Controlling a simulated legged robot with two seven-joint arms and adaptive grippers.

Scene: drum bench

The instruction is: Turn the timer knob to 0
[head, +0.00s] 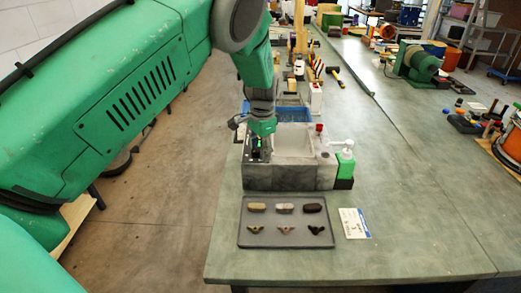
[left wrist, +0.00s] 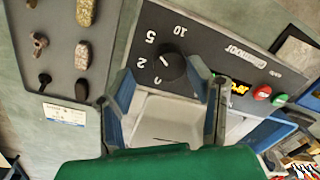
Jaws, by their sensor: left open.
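The timer knob (left wrist: 172,66) is a round black dial with a pale pointer line, on a dark panel (left wrist: 215,45) marked 2, 5 and 10. In the head view my left gripper (head: 257,148) points down over the left side of the grey drum machine (head: 300,178), and hides the knob. My right gripper is not in view.
A green bottle (head: 345,166) stands right of the machine.

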